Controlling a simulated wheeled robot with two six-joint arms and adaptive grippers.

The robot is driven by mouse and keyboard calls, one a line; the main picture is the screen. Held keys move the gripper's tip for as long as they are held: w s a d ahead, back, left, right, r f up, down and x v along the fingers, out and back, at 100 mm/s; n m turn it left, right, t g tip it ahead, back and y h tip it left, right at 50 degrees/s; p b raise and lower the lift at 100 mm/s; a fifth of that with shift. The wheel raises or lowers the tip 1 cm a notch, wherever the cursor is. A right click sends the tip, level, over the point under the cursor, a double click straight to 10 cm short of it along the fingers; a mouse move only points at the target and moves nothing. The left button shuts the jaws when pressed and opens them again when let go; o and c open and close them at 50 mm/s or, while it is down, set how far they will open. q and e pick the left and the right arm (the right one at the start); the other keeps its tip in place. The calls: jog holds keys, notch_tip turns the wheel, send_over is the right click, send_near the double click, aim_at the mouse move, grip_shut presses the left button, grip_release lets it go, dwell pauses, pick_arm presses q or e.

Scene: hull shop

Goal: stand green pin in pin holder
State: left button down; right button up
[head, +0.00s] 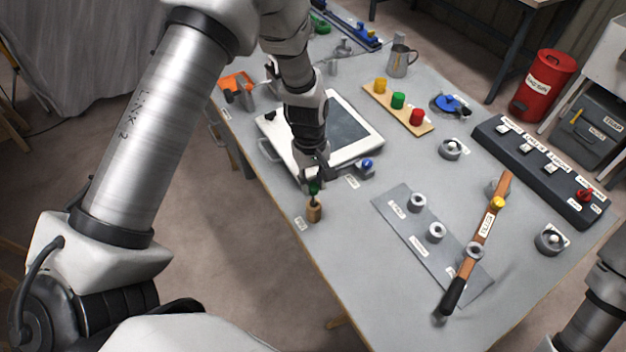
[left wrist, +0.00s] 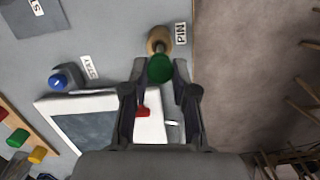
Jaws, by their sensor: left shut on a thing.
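My left gripper (head: 315,177) points down near the table's left edge and is shut on the green pin (head: 314,188). In the left wrist view the round green head of the pin (left wrist: 160,69) shows between the fingertips (left wrist: 160,76). The tan wooden pin holder (head: 314,211) stands on the table just below the pin, beside a small label. It also shows in the left wrist view (left wrist: 158,38), partly covered by the pin, next to a "PIN" label. I cannot tell whether the pin's lower end is inside the holder. My right gripper is not in view.
A white-framed tray with a dark panel (head: 353,130) lies behind the gripper, with a blue-topped piece (head: 366,166) beside it. A grey plate with rings (head: 408,228) and a long wooden-handled bar (head: 487,233) lie to the right. The table's left edge is close.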

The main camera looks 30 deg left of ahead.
aim_at(313, 194)
pick_arm(q)
jog(key=shift+f+b, duration=1.35)
jog(key=shift+f, duration=1.2)
dwell(0.7)
jog(key=c, duration=0.8)
grip_release()
jog(key=o, duration=0.4)
jog(key=shift+c, duration=0.2)
jog(key=shift+r+p, duration=3.55)
jog(key=shift+r, duration=0.5)
